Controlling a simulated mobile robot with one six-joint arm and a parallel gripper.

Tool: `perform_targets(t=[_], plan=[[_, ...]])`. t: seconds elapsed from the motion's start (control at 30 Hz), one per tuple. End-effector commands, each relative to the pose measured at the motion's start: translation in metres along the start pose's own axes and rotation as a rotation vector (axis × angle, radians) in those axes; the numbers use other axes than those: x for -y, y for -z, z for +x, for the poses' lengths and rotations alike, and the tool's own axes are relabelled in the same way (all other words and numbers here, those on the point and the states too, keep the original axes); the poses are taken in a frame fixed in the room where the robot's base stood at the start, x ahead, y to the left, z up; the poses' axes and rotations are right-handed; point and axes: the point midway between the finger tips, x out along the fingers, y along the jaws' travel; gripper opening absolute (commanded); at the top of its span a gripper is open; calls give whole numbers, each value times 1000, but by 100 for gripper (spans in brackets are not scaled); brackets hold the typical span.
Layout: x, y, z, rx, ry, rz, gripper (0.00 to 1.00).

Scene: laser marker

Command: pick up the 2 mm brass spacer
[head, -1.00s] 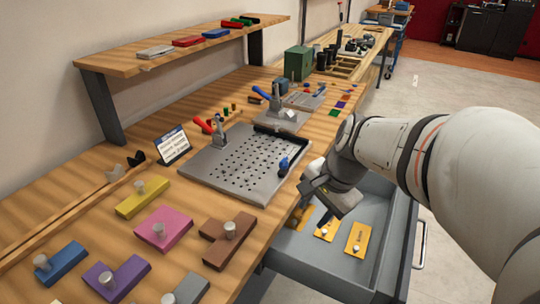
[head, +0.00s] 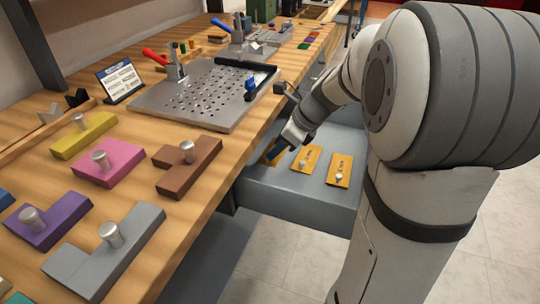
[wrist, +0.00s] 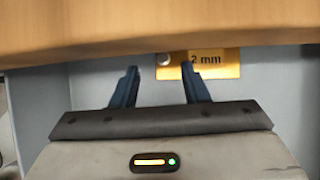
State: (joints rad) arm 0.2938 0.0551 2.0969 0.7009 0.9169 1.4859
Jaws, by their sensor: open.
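The 2 mm brass spacer (wrist: 222,66) is a flat yellow plate with a printed "2 mm" and a small round knob at its left end. In the wrist view it lies beyond my fingertips, slightly right of centre, its far side cut off by the wooden bench edge. My gripper (wrist: 160,72) is open and empty, apart from the plate. The plates' labels are too small to read there.
Two more yellow plates, a middle one (head: 306,159) and a right one (head: 339,170), lie in the grey drawer (head: 300,194). The wooden bench edge (wrist: 70,40) overhangs close to my fingers. Knobbed coloured blocks and a perforated plate (head: 200,98) occupy the bench.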

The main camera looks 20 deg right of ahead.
Motion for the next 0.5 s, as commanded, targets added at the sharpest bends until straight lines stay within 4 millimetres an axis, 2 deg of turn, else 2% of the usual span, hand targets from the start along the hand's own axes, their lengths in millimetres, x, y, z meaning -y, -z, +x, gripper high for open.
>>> perform_targets(t=[0.03, 0.23, 0.5], plan=[[2, 3, 11, -1, -2, 0, 41], [5, 4, 40, -1, -1, -2, 41], [6, 2, 43, -1, 1, -1, 41]])
